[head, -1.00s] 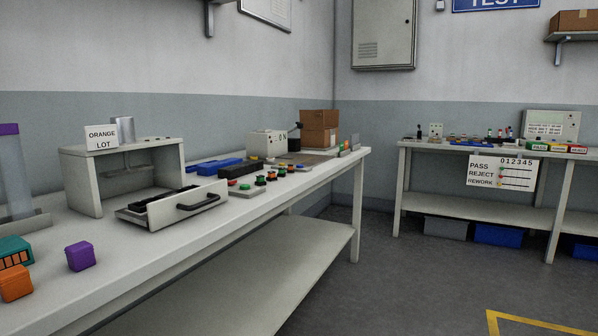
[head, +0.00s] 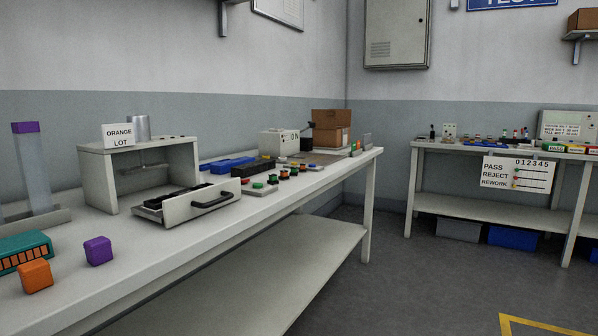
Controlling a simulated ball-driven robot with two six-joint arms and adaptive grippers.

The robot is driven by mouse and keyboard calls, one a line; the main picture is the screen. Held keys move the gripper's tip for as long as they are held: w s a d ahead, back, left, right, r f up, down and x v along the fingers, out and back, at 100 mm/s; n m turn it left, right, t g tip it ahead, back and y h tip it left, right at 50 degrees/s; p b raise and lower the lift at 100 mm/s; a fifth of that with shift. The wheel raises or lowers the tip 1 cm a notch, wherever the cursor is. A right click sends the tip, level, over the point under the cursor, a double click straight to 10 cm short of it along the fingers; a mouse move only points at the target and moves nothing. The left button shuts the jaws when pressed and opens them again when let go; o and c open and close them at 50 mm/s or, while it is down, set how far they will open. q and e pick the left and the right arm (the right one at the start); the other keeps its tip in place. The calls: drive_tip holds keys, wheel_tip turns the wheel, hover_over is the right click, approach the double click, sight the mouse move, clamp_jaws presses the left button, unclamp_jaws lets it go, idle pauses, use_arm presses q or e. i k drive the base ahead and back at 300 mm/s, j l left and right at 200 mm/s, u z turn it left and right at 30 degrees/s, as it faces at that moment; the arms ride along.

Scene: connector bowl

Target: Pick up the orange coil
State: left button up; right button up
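Neither of my grippers shows in the head view.
A purple block (head: 98,250), orange block (head: 35,276) and teal box (head: 22,250) sit nearer. Floor (head: 400,290) right of the bench is clear. A test bench (head: 480,149) stands behind.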

sight(283, 174)
drive_tip(key=u, duration=0.4)
drive_tip(key=i+l+u, duration=0.15)
drive_tip(key=u, duration=0.2)
drive_tip(key=i+l+u, duration=0.2)
drive_tip(key=u, duration=0.15)
drive_tip(key=i+l+u, duration=0.15)
drive_tip(key=l+u, duration=0.25)
drive_tip(key=j, duration=0.1)
